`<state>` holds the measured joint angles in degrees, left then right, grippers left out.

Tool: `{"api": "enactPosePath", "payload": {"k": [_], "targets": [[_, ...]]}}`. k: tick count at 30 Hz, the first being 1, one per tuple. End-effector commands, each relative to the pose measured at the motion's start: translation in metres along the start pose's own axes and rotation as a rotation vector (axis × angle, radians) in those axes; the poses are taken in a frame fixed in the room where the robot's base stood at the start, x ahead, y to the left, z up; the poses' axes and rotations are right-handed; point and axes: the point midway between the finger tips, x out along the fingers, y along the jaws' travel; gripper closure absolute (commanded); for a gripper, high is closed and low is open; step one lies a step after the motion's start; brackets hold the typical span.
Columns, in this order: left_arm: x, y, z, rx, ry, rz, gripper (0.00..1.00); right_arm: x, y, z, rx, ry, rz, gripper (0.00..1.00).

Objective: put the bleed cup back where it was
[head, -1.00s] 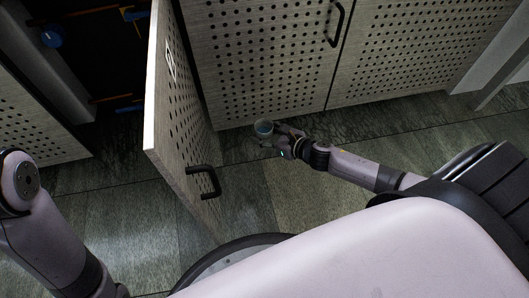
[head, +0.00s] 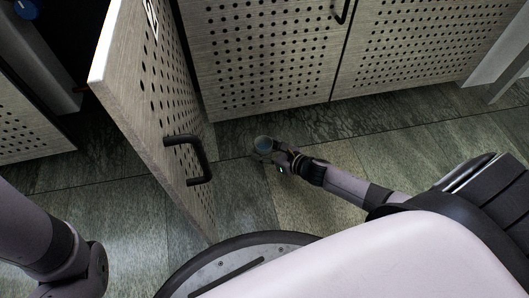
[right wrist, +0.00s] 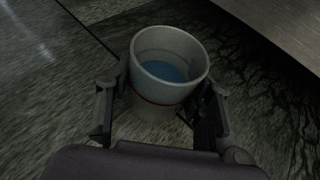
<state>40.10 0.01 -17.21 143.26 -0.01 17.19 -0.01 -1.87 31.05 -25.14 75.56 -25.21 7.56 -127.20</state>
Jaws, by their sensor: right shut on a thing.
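The bleed cup (head: 263,142) is a small pale grey cup with something blue inside. In the right wrist view the bleed cup (right wrist: 167,65) shows its open rim and a thin red line around its side. My right gripper (head: 271,154) is shut on the cup, with one finger on each side of it, and the cup looks about upright above the floor. My left arm comes in at the lower left, but its gripper is outside the picture.
An open perforated cabinet door (head: 150,95) with a black handle (head: 189,158) stands left of the cup. Closed perforated cabinet fronts (head: 265,60) run along the back. A dark opening lies at the upper left, with a blue knob (head: 27,8). The greenish tiled floor (head: 380,150) is clear.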

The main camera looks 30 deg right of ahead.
Motion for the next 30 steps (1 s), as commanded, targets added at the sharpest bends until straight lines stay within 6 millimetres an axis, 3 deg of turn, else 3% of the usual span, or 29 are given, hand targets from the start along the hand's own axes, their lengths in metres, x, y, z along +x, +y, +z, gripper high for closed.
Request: {"api": "enactPosePath", "payload": {"k": [11, 12, 20, 30], "targets": [[-0.0036, 0.0011, -0.0019, 0.0, 0.002, 0.001, 0.6, 0.0019, -0.0003, -0.0035, 0.0, -0.002, 0.0, 0.84], [-0.0023, 0.0008, -0.0014, 0.0, 0.002, 0.001, 0.6, 0.0013, -0.0003, -0.0023, 0.0, -0.001, 0.0, 0.5], [-0.002, 0.0007, -0.0012, 0.0, 0.002, 0.001, 0.6, 0.0011, -0.0003, -0.0022, 0.0, -0.001, 0.0, 0.33], [-0.0002, 0.0002, -0.0004, 0.0, 0.001, 0.001, 0.6, 0.0002, -0.0004, 0.0, 0.0, -0.001, 0.0, 0.32]]}}
